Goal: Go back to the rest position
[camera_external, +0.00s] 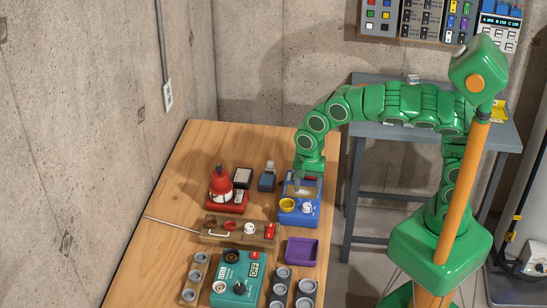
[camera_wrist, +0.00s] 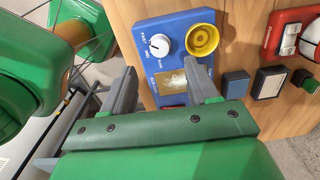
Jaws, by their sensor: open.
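My green arm reaches from the right over the wooden table (camera_external: 215,150). My gripper (camera_external: 303,183) is just above the back part of a blue box (camera_external: 300,217) with a yellow round cup-like part and a white knob. In the wrist view my gripper (camera_wrist: 160,72) has its two grey fingers spread apart, with nothing held between them. The blue box (camera_wrist: 158,30) lies beyond the fingertips, its small display window showing between them. I cannot tell whether the fingers touch the box.
Near the blue box are a red device (camera_external: 221,190), a small dark blue block (camera_external: 267,182), a wooden box with a handle (camera_external: 238,232), a purple tray (camera_external: 301,251) and a teal control box (camera_external: 237,279). A grey table (camera_external: 400,132) stands behind. A thin rod sticks out past the table's left edge.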

